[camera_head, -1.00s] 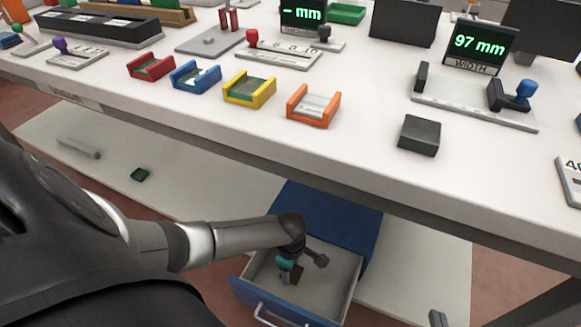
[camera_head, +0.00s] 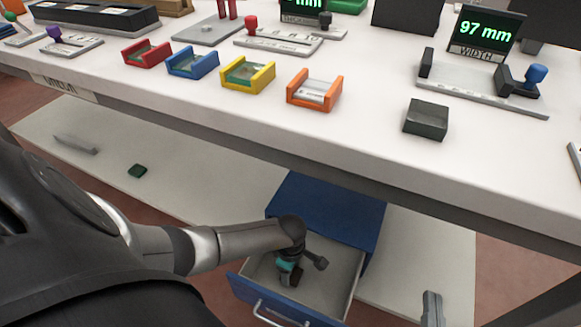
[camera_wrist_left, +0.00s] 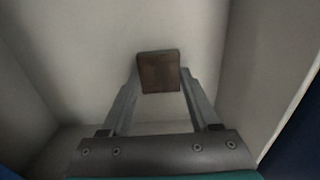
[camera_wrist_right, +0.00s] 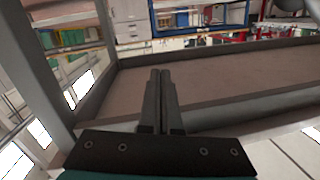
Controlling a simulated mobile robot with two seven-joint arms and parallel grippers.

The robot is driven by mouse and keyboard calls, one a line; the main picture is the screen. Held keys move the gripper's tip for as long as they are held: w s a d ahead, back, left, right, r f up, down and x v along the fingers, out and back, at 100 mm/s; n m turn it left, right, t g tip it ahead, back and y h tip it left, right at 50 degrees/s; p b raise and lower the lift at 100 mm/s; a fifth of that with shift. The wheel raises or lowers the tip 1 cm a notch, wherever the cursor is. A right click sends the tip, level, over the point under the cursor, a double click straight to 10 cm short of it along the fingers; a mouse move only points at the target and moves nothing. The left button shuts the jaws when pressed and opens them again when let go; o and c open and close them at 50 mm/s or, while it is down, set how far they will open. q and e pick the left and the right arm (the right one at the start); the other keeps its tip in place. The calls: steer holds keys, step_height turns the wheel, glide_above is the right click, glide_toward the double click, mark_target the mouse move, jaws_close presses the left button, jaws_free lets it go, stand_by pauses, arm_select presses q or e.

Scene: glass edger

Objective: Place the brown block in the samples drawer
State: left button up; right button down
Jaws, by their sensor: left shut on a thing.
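The brown block (camera_wrist_left: 158,72) is between the two fingertips of my left gripper (camera_wrist_left: 160,88), which is shut on it. In the head view my left gripper (camera_head: 289,272) reaches down inside the open blue samples drawer (camera_head: 352,292). The block is over the drawer's pale floor; whether it touches the floor I cannot tell. In the head view the gripper and wrist mostly hide the block. My right gripper (camera_wrist_right: 160,90) is shut and empty; in the head view it shows at the bottom right (camera_head: 432,305).
The white table (camera_head: 350,140) overhangs the drawer unit (camera_head: 330,210). On it are red, blue, yellow and orange holders, a dark block (camera_head: 426,119) and a width gauge (camera_head: 485,85) reading 97 mm. A dark green piece (camera_head: 138,170) lies on the lower shelf.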

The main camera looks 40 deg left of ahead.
arm_select(q)
steer(key=shift+f, duration=0.15)
steer(key=o, duration=1.5)
steer(key=shift+c, duration=0.2)
